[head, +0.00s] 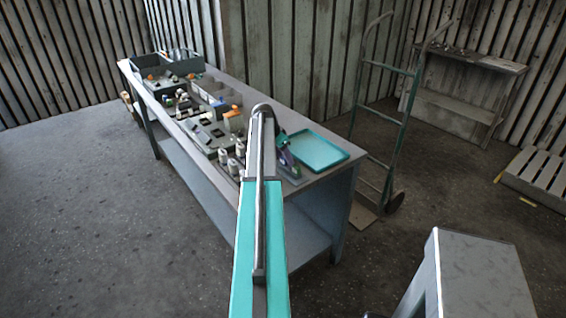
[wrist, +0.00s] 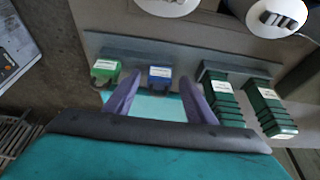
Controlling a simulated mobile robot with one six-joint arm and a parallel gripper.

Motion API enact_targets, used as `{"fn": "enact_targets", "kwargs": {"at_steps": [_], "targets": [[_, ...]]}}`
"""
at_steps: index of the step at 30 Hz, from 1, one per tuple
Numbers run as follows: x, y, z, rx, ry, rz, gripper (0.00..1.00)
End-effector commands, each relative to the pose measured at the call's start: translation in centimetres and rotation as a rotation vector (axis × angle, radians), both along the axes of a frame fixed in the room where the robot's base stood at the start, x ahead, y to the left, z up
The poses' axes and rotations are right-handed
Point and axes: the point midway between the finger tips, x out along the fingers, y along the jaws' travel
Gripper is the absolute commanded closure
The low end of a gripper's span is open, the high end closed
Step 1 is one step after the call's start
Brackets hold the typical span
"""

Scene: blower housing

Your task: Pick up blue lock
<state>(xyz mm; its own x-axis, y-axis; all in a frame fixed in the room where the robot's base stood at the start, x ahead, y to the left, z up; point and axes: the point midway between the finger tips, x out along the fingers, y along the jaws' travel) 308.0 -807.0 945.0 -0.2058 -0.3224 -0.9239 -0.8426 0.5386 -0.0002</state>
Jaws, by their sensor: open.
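The blue lock (wrist: 160,76) is a small blue block with a white label, on the front of a grey rack strip in the wrist view. My gripper (wrist: 160,82) is open, its two purple fingers apart and pointing toward the rack. In the picture the blue lock shows between the fingertips, one finger on each side; I cannot tell how far it is from them. In the head view my own arm hides much of the gripper and I cannot make out the blue lock.
A green lock (wrist: 104,70) is left of the blue one. Two stacks of green labelled pieces (wrist: 268,112) are to the right. In the head view, a teal tray (head: 318,150) lies on the crowded workbench (head: 328,178). A hand truck (head: 392,125) stands beyond.

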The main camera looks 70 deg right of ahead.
Motion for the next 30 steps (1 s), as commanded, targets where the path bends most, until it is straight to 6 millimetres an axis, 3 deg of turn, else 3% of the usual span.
{"fn": "enact_targets", "kwargs": {"at_steps": [10,16,30], "targets": [[-0.04,-0.01,0.02,0.0,0.0,-0.001,0.52],[-0.06,-0.02,0.02,0.0,0.0,-0.001,0.85],[-0.09,-0.07,0.39,-0.001,0.0,-0.001,0.87]]}}
